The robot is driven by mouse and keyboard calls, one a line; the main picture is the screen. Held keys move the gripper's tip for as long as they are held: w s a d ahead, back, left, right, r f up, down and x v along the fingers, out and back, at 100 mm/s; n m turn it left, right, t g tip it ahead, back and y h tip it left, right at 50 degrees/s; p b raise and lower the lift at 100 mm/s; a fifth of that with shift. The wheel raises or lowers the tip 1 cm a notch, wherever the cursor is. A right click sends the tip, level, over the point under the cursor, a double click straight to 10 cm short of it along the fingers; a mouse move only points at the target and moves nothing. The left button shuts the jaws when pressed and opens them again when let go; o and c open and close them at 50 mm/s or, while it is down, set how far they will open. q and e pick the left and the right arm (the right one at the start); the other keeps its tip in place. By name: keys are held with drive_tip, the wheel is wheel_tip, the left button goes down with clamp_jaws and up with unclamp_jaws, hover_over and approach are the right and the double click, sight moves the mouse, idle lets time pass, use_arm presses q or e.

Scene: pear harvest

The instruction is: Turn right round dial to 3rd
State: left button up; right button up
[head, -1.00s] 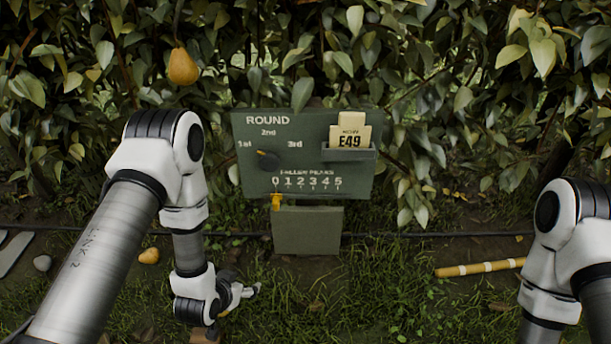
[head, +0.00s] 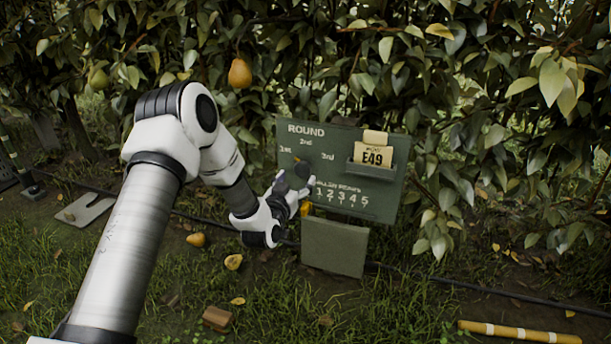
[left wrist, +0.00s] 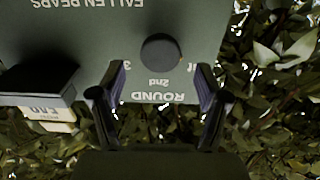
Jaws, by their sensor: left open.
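The round dial (head: 303,169) is a dark knob on the green board (head: 388,203), among the labels 1st, 2nd and 3rd. A small orange mark shows at its upper left, on the 1st side. My left gripper (head: 294,187) is at the dial's lower left and partly covers the board there. In the left wrist view the board is upside down. The dial (left wrist: 160,51) lies ahead, between the open fingers of my left gripper (left wrist: 160,76). I cannot tell whether they touch it. One finger partly covers the 3rd label. My right gripper is out of view.
A card marked E49 (head: 371,157) stands in a holder on the board's right. A pear (head: 240,73) hangs above left. Fallen pears (head: 196,240) lie on the grass. Leaves crowd behind the board.

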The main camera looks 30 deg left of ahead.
sight(302, 171)
use_arm(q)
drive_tip(key=b+x, duration=0.1)
drive_tip(key=x, duration=0.1)
drive_tip(key=b+x, duration=0.1)
drive_tip(key=x, duration=0.2)
drive_tip(key=shift+f, duration=0.25)
drive_tip(key=shift+w+a+r, duration=0.1)
drive_tip(key=shift+w+r, duration=0.05)
drive_tip(key=shift+w, duration=0.2)
drive_tip(key=c, duration=1.1)
drive_tip(key=shift+c, duration=0.2)
